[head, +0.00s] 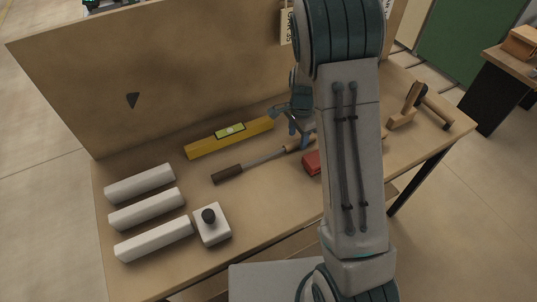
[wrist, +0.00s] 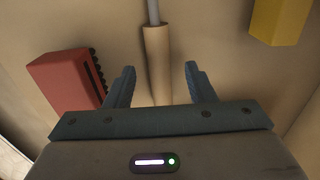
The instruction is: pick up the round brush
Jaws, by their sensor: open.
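The round brush lies on the workbench in the head view, with a dark brown cylindrical head (head: 227,174), a thin grey rod and a light wooden handle (head: 293,147). Part of the handle is hidden behind my gripper (head: 292,128). In the wrist view the brush's wooden handle (wrist: 157,55) and the end of its rod show, while the dark head is out of frame. My gripper (wrist: 159,75) is open above the handle, with one finger on each side of it. The fingers appear clear of the handle; the exact height gap cannot be told.
A red block with a dark bumpy edge (wrist: 65,82) lies close left of the fingers. A yellow spirit level (head: 205,143) lies behind the brush. White bars (head: 147,210) and a black-knobbed white block (head: 212,228) lie front left. Wooden tools (head: 404,115) lie right. A panel (head: 150,75) stands behind.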

